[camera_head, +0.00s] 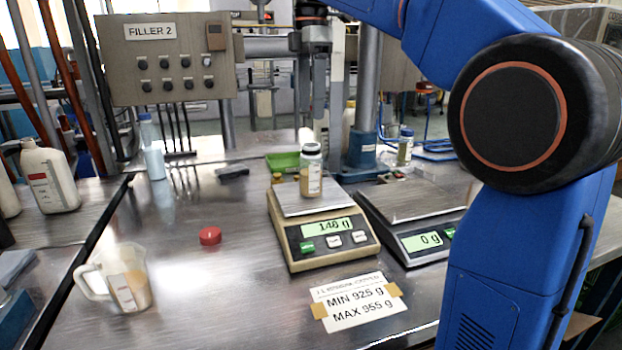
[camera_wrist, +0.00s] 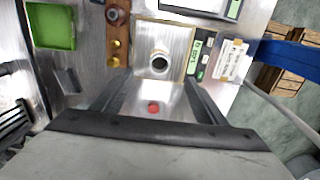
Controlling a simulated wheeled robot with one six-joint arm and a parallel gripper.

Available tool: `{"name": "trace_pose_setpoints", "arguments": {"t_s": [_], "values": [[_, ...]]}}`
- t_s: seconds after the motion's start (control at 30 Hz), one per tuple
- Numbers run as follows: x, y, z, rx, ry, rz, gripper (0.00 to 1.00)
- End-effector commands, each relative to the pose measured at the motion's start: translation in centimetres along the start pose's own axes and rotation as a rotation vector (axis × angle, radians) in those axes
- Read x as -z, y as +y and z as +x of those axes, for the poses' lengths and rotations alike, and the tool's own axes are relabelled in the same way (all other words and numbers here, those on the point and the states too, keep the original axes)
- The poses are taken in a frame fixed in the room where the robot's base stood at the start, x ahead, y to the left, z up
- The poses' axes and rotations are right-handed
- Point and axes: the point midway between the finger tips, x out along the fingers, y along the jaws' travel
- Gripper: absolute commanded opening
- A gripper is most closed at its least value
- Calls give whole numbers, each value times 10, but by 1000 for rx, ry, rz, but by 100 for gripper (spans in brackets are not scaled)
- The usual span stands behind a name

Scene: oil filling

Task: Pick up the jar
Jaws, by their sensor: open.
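A clear jar (camera_head: 312,172) with a whitish label stands upright on the plate of the left scale (camera_head: 328,236), whose display reads about 146 g. The wrist view shows the jar (camera_wrist: 158,65) from above as a round, dark opening with a pale rim. My gripper (camera_head: 320,105) hangs above the jar, pointing down. Its fingers (camera_wrist: 157,80) are spread wide in the wrist view, with nothing between them. The jar appears just beyond the fingertips. A red lid (camera_head: 209,236) lies on the table left of the scale; it also shows in the wrist view (camera_wrist: 153,107).
A second scale (camera_head: 412,205) reading 0 g stands right of the first. A measuring jug (camera_head: 127,285) is front left. A green tray (camera_head: 283,161) is behind the scales. A limits card (camera_head: 356,301) lies in front. White bottles stand on the left. The table's middle left is mostly clear.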

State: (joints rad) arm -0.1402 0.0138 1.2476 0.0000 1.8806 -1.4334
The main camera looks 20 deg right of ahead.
Motion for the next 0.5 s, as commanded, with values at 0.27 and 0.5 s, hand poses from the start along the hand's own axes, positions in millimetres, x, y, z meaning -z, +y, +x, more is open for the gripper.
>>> {"name": "trace_pose_setpoints", "arguments": {"t_s": [0.27,0.5], "values": [[0,-1,50,2,0,2,66],[0,0,90,1,0,2,66]]}}
